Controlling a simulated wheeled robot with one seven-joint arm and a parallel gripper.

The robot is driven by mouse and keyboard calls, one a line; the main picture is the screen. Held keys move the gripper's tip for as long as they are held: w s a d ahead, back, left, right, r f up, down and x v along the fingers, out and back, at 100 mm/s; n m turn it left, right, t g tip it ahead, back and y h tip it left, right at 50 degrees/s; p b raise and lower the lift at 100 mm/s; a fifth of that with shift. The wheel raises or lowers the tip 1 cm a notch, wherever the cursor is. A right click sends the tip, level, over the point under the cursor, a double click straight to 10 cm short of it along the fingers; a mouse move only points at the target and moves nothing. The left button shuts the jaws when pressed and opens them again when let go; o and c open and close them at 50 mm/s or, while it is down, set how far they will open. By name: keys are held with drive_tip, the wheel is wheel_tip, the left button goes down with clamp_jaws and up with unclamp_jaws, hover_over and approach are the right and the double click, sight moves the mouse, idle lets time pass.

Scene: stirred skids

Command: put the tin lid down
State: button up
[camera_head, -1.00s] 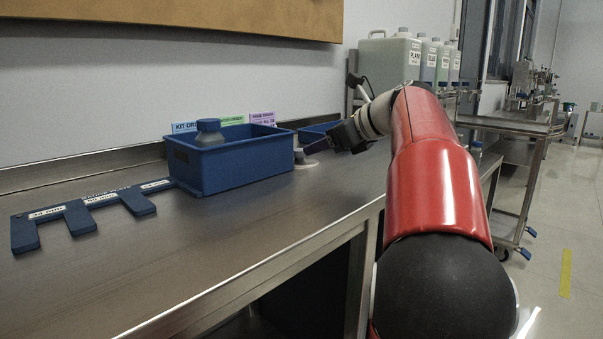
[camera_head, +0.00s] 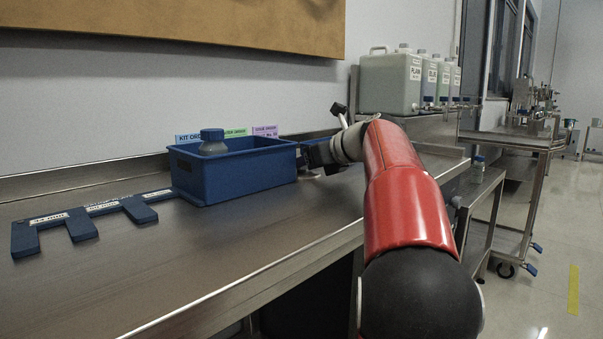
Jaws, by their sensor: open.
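My gripper (camera_head: 305,155) is at the right end of the blue crate, low over the steel bench, and its jaws are open. The crate's corner and the gripper's own dark body hide much of the fingers. A small pale patch (camera_head: 311,174), perhaps the tin lid, shows just under the gripper at bench height. It is too small and too covered to tell whether it touches the fingers or lies flat on the bench.
The blue crate (camera_head: 235,182) holds a grey bottle with a blue cap (camera_head: 213,142). A blue slotted rack (camera_head: 82,222) lies to its left. Coloured cards (camera_head: 236,133) stand behind the crate. Large jugs (camera_head: 392,82) stand at the back right. The front bench top is clear.

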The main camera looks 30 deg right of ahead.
drive_tip(key=shift+c, duration=0.2)
drive_tip(key=c, duration=1.1)
